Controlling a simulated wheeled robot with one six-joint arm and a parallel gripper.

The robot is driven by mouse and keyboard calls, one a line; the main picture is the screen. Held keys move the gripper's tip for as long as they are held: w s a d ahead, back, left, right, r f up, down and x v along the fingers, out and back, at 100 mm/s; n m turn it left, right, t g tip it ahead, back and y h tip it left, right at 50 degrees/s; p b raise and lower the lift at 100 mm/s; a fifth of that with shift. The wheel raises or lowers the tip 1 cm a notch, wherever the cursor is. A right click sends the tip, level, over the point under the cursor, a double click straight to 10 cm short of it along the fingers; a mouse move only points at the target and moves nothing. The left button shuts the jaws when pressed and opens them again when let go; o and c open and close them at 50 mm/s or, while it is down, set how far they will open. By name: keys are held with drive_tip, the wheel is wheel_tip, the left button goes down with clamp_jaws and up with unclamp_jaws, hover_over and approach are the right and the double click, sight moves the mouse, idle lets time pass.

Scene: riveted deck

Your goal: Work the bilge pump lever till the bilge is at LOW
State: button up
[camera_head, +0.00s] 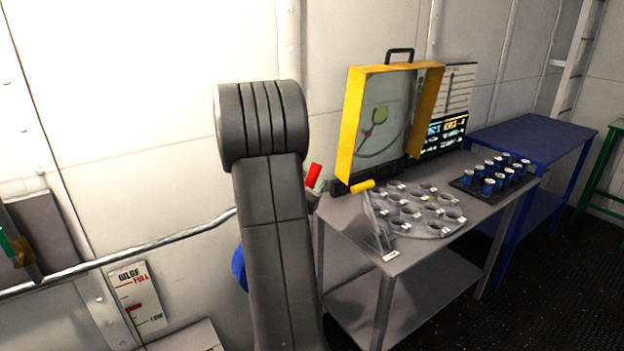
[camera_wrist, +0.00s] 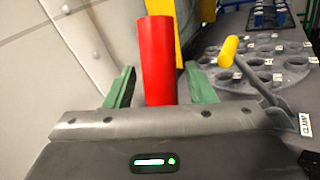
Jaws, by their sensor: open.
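A red handle (camera_wrist: 157,60), likely the bilge pump lever, stands between the two green fingers of my gripper (camera_wrist: 158,86) in the wrist view. The fingers are open, with a gap showing on the left; I cannot tell whether the right one touches. In the head view my arm hides most of the gripper and lever; only the red handle's top (camera_head: 313,175) and a bit of green finger show. The bilge gauge (camera_head: 140,296) is on the wall at lower left, FULL at top and LOW at bottom. Its red pointer (camera_head: 134,307) sits between them, somewhat nearer LOW.
A grey table (camera_head: 350,218) stands to the right, bearing a yellow-framed case (camera_head: 352,125), a yellow-handled lever (camera_head: 362,187), a round plate with holes (camera_head: 412,212) and blue cans (camera_head: 488,186). A pipe (camera_head: 140,257) runs along the wall. A blue table (camera_head: 540,135) stands beyond.

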drive_tip(key=shift+w+d, duration=0.2)
drive_tip(key=shift+w, duration=0.1)
clamp_jaws()
drive_tip(key=shift+a, duration=0.1)
